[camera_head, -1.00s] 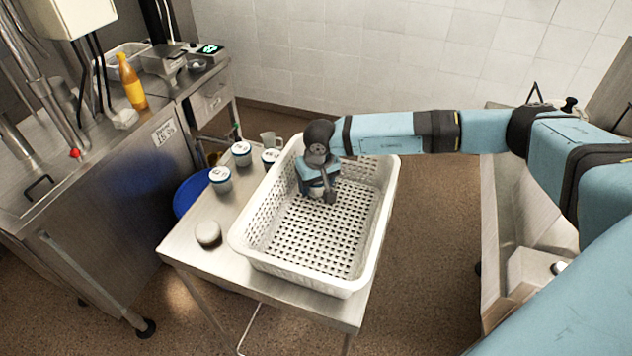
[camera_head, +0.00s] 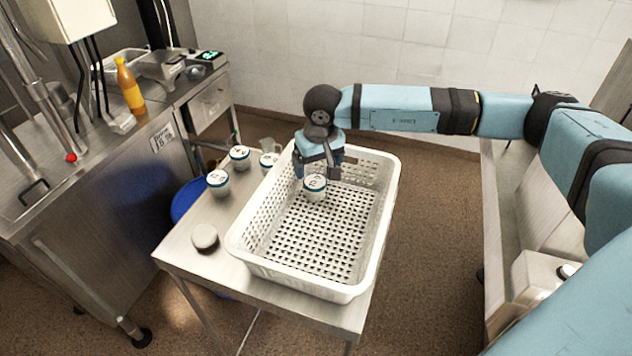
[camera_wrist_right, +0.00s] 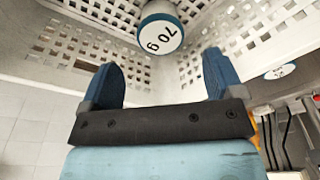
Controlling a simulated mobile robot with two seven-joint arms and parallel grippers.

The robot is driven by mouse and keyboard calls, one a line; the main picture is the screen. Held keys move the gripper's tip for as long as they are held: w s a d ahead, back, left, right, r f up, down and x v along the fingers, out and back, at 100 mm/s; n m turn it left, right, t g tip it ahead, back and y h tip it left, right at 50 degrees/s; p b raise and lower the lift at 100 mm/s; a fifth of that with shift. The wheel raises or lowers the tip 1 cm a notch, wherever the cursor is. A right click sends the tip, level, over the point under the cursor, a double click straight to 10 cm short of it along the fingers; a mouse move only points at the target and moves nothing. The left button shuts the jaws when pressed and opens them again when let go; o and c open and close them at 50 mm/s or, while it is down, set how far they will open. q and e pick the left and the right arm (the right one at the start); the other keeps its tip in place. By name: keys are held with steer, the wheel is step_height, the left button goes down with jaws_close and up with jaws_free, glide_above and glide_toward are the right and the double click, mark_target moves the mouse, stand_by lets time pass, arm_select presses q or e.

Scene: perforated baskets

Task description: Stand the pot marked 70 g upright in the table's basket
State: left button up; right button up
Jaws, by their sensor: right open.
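The pot marked 70 g (camera_head: 315,187) stands upright on the floor of the white perforated basket (camera_head: 310,286), toward its far end. Its lid with the marking "70 g" shows in the right wrist view (camera_wrist_right: 160,34). My right gripper (camera_head: 318,172) is open just above and behind the pot, apart from it. In the right wrist view its two blue fingers (camera_wrist_right: 160,82) are spread and empty, with the pot beyond their tips. My left gripper is not in view.
Three other pots stand on the table left of the basket: a front one (camera_head: 218,183), one behind it (camera_head: 240,158) and one by the basket's wall (camera_head: 269,161). A round pale object (camera_head: 204,237) lies at the table's front left. Most of the basket floor is clear.

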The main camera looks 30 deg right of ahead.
mark_target(319, 186)
steer(key=shift+s+r, duration=0.15)
steer(key=shift+r, duration=0.7)
steer(key=shift+s+r, duration=0.1)
steer(key=shift+r, duration=0.75)
